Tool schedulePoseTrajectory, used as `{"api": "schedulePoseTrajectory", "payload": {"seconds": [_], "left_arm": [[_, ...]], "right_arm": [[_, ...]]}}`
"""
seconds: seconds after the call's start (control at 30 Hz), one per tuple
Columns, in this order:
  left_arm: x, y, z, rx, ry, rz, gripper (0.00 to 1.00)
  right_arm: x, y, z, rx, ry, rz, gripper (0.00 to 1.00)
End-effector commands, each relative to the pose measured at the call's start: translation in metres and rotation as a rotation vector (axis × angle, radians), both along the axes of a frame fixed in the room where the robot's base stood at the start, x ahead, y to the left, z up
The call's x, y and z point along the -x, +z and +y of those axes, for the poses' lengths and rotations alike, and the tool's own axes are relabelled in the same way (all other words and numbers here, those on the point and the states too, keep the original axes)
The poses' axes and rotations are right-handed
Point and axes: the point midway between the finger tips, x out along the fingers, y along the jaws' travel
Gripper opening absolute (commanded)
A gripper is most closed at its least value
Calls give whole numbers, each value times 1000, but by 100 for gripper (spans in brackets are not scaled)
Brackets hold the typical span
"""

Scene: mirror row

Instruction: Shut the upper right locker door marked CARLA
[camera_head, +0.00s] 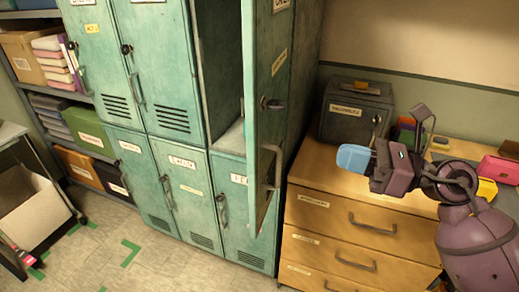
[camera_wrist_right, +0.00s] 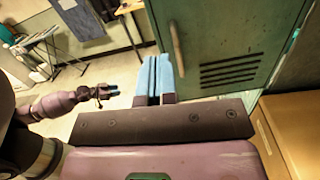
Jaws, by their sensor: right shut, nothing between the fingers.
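The upper right locker door (camera_head: 262,130) is green and stands open, swung out from its locker and seen at a steep angle. A label at its top is cut off by the picture edge. A handle and a keyed lock show on it. Behind it the open locker (camera_head: 221,60) shows its inside. My right gripper (camera_head: 353,158) is shut and empty, to the right of the door, above the drawer cabinet. In the right wrist view its blue fingers (camera_wrist_right: 157,78) lie together beside a green door with a handle and vents (camera_wrist_right: 225,50). My left gripper (camera_wrist_right: 115,92) shows small there; its opening is unclear.
A wooden drawer cabinet (camera_head: 335,222) stands right of the lockers, with a dark box (camera_head: 355,112) and colored items on top. Other locker doors (camera_head: 165,75) are shut. Shelves (camera_head: 60,90) stand at left. The floor (camera_head: 110,250) in front is mostly clear.

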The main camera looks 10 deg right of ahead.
Motion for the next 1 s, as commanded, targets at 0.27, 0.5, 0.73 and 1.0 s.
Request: {"api": "schedulePoseTrajectory", "payload": {"seconds": [0.27,0.5,0.73,1.0], "left_arm": [[-5,5,-1,0,-2,-11,43],[-8,16,-1,0,-3,-20,43],[-8,26,0,-1,-3,-24,43],[-5,33,1,-1,-1,-20,43]], "right_arm": [[1,-9,9,91,32,-44,0],[-17,-7,39,85,30,-44,0],[-37,-7,74,83,32,-41,0],[-57,-7,110,84,31,-41,0]]}}
